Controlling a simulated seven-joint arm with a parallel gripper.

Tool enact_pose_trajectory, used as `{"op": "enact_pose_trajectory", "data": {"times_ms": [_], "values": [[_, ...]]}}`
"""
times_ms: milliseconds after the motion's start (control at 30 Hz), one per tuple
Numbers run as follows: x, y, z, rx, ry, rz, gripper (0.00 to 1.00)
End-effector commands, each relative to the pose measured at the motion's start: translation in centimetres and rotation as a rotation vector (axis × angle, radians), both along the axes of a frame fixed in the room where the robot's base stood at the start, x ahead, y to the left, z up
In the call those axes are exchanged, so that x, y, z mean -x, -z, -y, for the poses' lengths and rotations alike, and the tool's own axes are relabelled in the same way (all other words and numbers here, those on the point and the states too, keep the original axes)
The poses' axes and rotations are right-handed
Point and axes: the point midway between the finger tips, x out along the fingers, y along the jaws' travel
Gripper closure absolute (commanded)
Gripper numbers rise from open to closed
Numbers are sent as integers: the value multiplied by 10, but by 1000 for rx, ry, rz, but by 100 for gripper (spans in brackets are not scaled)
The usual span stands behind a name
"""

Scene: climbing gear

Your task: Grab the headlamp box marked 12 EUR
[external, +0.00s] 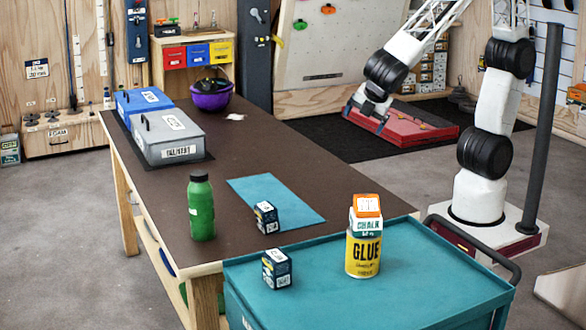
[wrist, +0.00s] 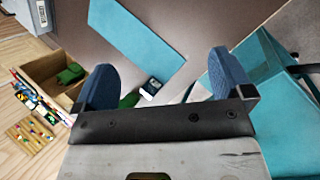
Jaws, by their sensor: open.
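Two small dark boxes with white labels show in the external view. My gripper (external: 370,108) is raised beyond the table's right side, apart from both boxes. In the wrist view my gripper (wrist: 161,78) is open, with blue fingers and nothing between them. A small white-topped dark box (wrist: 151,87) shows beyond the fingers; I cannot tell which one it is.
A green bottle (external: 201,210) stands left of the mat. A yellow glue can (external: 363,252) with a chalk box (external: 367,212) on top stands on the cart. A grey case (external: 167,137), a blue case (external: 142,100) and a purple bowl (external: 211,97) occupy the table's far end.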

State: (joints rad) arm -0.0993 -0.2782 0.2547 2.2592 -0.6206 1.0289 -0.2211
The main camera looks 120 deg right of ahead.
Motion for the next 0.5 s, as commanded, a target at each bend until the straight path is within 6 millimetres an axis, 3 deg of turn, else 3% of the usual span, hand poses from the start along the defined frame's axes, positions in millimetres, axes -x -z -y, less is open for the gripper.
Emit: {"op": "enact_pose_trajectory", "data": {"times_ms": [500], "values": [[-112, 61, -7, 302, -371, -233, 2]]}}
